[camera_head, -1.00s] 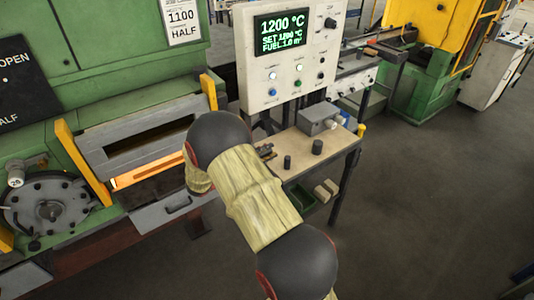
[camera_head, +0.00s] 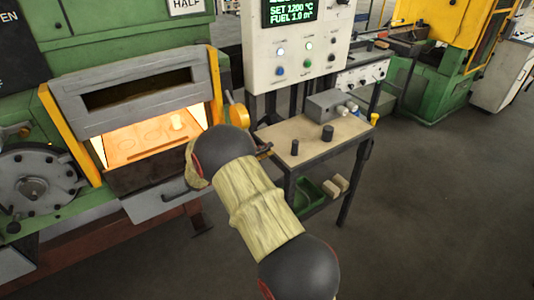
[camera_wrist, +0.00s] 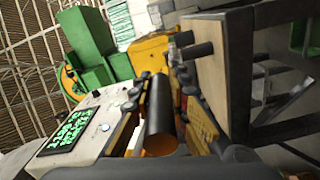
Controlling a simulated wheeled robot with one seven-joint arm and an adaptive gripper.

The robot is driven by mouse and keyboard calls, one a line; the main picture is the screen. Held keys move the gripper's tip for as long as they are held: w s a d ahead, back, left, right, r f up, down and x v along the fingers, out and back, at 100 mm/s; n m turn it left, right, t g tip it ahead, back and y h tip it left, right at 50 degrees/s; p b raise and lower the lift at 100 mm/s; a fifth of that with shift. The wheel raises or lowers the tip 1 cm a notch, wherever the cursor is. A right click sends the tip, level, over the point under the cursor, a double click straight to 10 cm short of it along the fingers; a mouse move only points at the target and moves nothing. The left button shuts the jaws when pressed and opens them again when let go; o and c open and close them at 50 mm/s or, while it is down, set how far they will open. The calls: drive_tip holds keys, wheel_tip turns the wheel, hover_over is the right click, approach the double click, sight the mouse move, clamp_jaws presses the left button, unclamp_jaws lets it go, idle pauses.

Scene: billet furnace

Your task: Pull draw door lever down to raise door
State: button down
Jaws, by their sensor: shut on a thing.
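The grey draw door (camera_head: 135,88) stands raised in its yellow-edged frame in the head view. In the wrist view my gripper (camera_wrist: 163,88) is shut around a dark round bar, the lever handle (camera_wrist: 159,118). A yellow round hub (camera_head: 238,115), which looks like the lever's pivot, shows just right of the door.
A control panel (camera_head: 297,45) stands behind my arm. A small table (camera_head: 310,150) to the right holds a grey box (camera_head: 331,104) and dark cylinders. A grey ledge (camera_head: 160,200) juts out below the furnace mouth. The floor at right is clear.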

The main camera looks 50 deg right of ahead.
drive_tip(key=shift+f, duration=0.45)
drive_tip(key=c, duration=2.1)
unclamp_jaws()
drive_tip(key=o, duration=0.4)
drive_tip(key=shift+w, duration=0.1)
drive_tip(key=shift+r, duration=0.1)
drive_tip(key=shift+w+a+r, duration=0.1)
drive_tip(key=shift+w+a, duration=0.05)
drive_tip(key=shift+a, duration=0.3)
drive_tip(key=v, duration=1.1)
drive_tip(key=shift+a, duration=0.1)
